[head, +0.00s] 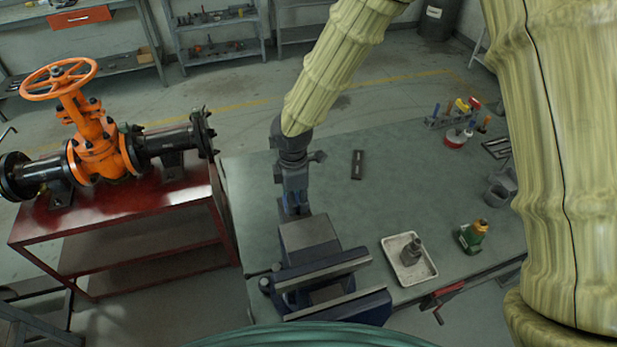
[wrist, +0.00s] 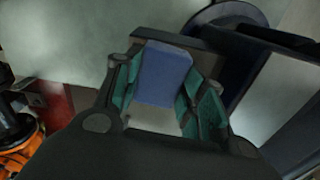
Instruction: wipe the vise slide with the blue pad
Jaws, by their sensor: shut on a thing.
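My gripper (head: 294,192) points down over the bench behind the vise. In the wrist view its green-lined fingers (wrist: 160,95) are shut on the blue pad (wrist: 164,74). Only small bits of blue show between the fingers in the head view. The dark blue vise (head: 352,306) stands at the bench's front edge, with pale jaw strips and a flat grey top block (head: 309,233) behind them. The pad is close to the far end of this block; I cannot tell whether they touch. Which surface is the slide is not clear. Dark vise parts (wrist: 262,40) show in the wrist view.
A metal tray (head: 402,273) holding a grey part and a green bottle (head: 472,236) stand right of the vise. A dark bar (head: 358,164) lies behind. An orange gate valve (head: 95,150) sits on a red stand (head: 120,215) at left.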

